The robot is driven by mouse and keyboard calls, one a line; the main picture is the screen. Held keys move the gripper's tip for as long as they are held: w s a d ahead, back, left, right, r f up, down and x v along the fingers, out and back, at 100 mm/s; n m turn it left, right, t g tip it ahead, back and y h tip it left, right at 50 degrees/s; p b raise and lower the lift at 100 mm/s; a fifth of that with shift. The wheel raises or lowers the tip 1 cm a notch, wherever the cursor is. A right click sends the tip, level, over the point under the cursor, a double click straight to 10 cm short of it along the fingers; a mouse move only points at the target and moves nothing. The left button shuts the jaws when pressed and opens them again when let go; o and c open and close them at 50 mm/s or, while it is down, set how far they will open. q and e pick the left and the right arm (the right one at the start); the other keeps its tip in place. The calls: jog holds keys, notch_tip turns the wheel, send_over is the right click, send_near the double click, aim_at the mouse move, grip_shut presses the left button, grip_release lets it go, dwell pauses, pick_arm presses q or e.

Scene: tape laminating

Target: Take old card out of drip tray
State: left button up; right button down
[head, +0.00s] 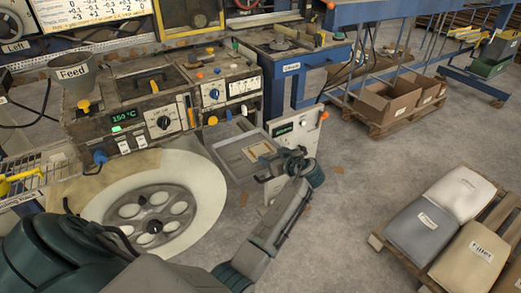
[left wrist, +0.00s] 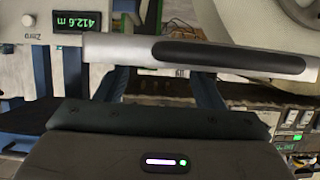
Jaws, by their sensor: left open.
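The drip tray (head: 232,160) is a shallow grey tray on the floor, in front of the machine. The old card (head: 258,151) looks like a flat beige piece lying in the tray, towards its right side. My left gripper (head: 268,174) is open, just right of the tray's near corner in the head view. Its fingertips are small and partly hidden by its own body, and I see no card between them. My right gripper is not in view.
A panel with a display (head: 284,130) stands close behind my left gripper; its display (left wrist: 77,21) appears upside down in the left wrist view. A large pale roll (head: 200,190) lies left of the tray. Sacks (head: 425,226) lie on a pallet at right. Floor between is clear.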

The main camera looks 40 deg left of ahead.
aim_at(266, 153)
pick_arm(q)
jog(key=x, duration=0.3)
jog(key=shift+a, duration=0.15)
jog(key=c, duration=1.1)
jog(key=shift+o, duration=0.2)
jog(key=shift+r, duration=0.15)
